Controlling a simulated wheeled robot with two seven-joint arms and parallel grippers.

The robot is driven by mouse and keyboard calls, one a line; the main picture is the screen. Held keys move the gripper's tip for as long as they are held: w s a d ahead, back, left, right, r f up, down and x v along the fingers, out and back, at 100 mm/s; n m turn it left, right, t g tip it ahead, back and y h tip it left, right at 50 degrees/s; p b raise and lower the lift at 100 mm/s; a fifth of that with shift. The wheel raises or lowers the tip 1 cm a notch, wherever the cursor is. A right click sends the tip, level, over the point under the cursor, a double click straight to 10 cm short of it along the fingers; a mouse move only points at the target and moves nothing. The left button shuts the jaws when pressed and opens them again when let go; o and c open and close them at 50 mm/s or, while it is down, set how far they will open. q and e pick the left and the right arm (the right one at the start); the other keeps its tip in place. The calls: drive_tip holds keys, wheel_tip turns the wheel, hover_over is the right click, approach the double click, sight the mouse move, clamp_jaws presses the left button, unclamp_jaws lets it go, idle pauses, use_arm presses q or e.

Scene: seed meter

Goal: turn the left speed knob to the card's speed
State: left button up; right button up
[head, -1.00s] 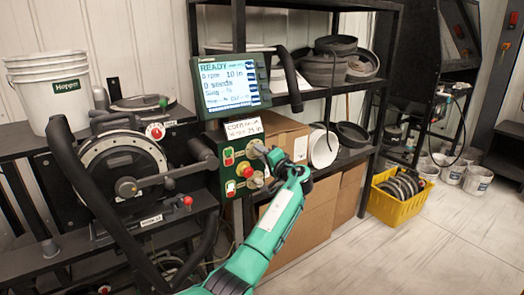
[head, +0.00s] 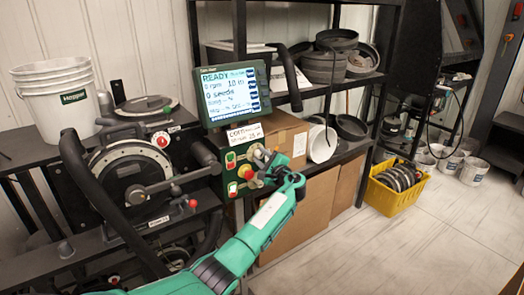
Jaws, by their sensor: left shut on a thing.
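The control box (head: 228,172) carries green and red buttons and knobs on its front. My left gripper (head: 266,160) is at the upper right of this front, shut on a knob, the left speed knob as far as I can tell. The fingers hide most of the knob and its scale. The card (head: 245,133) above the buttons bears handwriting, too small to read surely. The screen (head: 231,92) above it reads READY, 0 rpm and 0 seeds. My right gripper is not in view.
The seed meter (head: 130,175) with its round disc and lever stands left of the box. A white bucket (head: 57,105) stands on the bench. Cardboard boxes (head: 310,205) sit close behind my left arm. A yellow crate (head: 385,198) stands on the floor, right.

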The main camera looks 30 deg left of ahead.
use_arm(q)
drive_tip(key=m+p, duration=0.3)
drive_tip(key=shift+r+m, duration=0.2)
drive_tip(key=shift+m, duration=0.1)
drive_tip(key=shift+f+m+p, duration=0.2)
drive_tip(key=shift+m+p, duration=1.4)
drive_tip(key=o, duration=1)
drive_tip(key=shift+c, duration=0.2)
drive_tip(key=shift+d, duration=0.1)
drive_tip(key=r+b+v, duration=0.1)
drive_tip(key=b+v, duration=0.2)
drive_tip(key=v, duration=1)
drive_tip(key=shift+s+d+f, duration=0.3)
drive_tip(key=shift+s+f, duration=0.05)
